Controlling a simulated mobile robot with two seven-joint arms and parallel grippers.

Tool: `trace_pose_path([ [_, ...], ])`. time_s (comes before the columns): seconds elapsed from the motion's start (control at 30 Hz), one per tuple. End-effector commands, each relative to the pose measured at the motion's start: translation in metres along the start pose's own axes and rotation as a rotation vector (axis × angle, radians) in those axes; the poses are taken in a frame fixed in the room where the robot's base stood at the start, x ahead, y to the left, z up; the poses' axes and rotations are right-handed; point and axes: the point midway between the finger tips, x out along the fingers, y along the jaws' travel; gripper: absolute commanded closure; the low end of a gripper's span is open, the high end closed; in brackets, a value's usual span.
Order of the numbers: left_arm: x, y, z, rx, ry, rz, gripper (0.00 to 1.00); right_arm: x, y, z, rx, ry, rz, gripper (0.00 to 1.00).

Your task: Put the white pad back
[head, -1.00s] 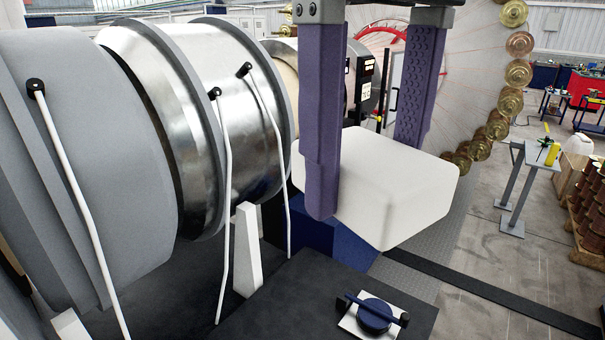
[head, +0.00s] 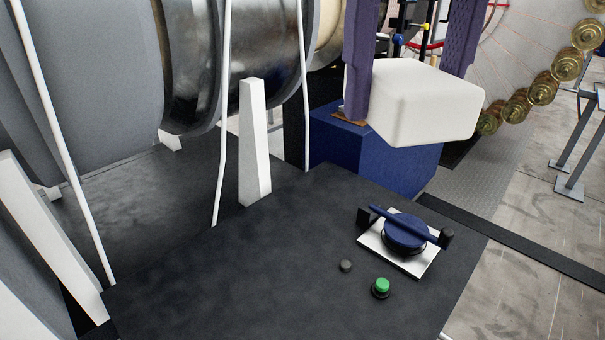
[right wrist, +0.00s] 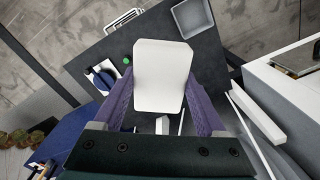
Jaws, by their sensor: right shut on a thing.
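The white pad (head: 425,108) is a thick block with rounded edges. My right gripper (head: 408,90) is shut on it, with one purple finger on each side. In the head view the pad is up and to the right of centre, in front of the upper right part of a blue box (head: 385,165). In the right wrist view the pad (right wrist: 163,75) sits between the fingers of my right gripper (right wrist: 163,100), with the dark table behind it. My left gripper is not in view.
The dark table (head: 290,270) carries a blue rotary handle (head: 408,232) on a white plate and a green button (head: 381,286). A white post (head: 253,150) and thin white rods stand by the large metal drums (head: 190,50). A grey tray (right wrist: 193,17) shows in the wrist view.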

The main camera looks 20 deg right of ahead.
Motion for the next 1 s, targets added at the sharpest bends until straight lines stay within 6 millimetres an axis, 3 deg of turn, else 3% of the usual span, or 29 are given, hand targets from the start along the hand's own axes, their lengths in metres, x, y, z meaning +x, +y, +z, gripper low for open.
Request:
trace_pose_path([
  [0.03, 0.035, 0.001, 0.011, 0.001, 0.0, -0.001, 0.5, 0.037, 0.001, -0.002, 0.019, -0.001, 0.0, 0.71],
  [0.7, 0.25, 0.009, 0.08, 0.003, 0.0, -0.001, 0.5, 0.268, 0.019, -0.024, 0.385, -0.003, 0.0, 0.71],
  [0.9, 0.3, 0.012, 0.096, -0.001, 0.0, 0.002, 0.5, 0.324, 0.027, -0.028, 0.511, -0.002, -0.001, 0.71],
  [1.0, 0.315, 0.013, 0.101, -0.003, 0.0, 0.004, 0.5, 0.341, 0.031, -0.029, 0.557, -0.001, 0.0, 0.71],
])
